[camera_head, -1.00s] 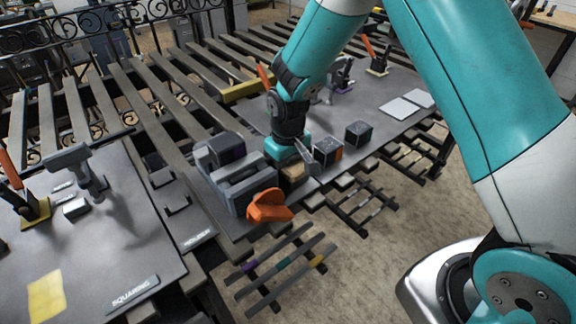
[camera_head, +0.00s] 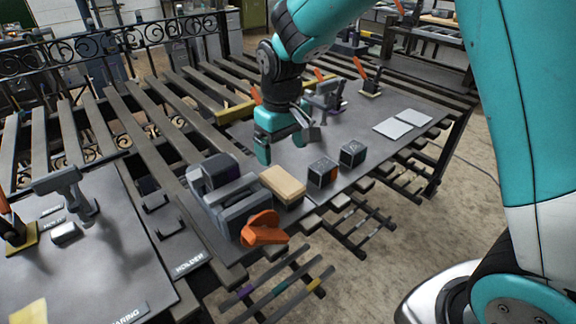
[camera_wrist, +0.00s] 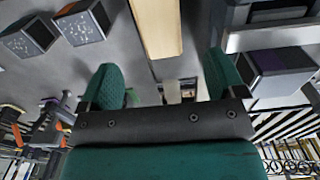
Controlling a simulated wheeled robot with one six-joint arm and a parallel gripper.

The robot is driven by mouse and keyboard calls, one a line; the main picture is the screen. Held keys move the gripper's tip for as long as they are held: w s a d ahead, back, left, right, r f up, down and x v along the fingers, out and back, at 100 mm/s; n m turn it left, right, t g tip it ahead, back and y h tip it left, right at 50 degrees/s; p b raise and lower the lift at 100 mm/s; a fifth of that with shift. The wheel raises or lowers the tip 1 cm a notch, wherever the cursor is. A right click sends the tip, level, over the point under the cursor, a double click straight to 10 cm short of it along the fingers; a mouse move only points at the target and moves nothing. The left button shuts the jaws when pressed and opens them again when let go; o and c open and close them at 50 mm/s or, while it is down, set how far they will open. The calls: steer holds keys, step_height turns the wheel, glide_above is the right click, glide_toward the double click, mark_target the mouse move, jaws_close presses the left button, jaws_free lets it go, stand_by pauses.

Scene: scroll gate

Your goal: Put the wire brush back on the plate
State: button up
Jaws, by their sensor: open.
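A tan wooden block that looks like the wire brush (camera_head: 283,183) lies on the dark worktable beside the vise, with a dark underside. The bristles cannot be made out. In the wrist view the tan brush (camera_wrist: 157,25) shows at the top, ahead of and apart from the fingers. My gripper (camera_head: 281,146) is open and empty above the table, behind the brush; its two teal fingers also show in the wrist view (camera_wrist: 164,76). Which surface is the plate is not clear; I cannot tell whether the brush rests on one.
A grey vise (camera_head: 232,202) with an orange handle (camera_head: 264,229) stands left of the brush. Two dark cubes (camera_head: 322,172) (camera_head: 352,154) stand to its right. Two pale flat sheets (camera_head: 393,128) (camera_head: 414,117) lie further right. A tool stand (camera_head: 328,98) stands behind my gripper.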

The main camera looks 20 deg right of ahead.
steer(key=s+a+r+n+y, duration=0.1)
steer(key=s+r, duration=0.3)
steer(key=s, duration=0.8)
steer(key=s+a+r+n+y, duration=0.2)
steer(key=s+r, duration=0.3)
steer(key=s, duration=0.7)
steer(key=shift+s+a+r+y, duration=0.25)
steer(key=shift+a+r+y, duration=0.1)
steer(key=shift+y, duration=0.25)
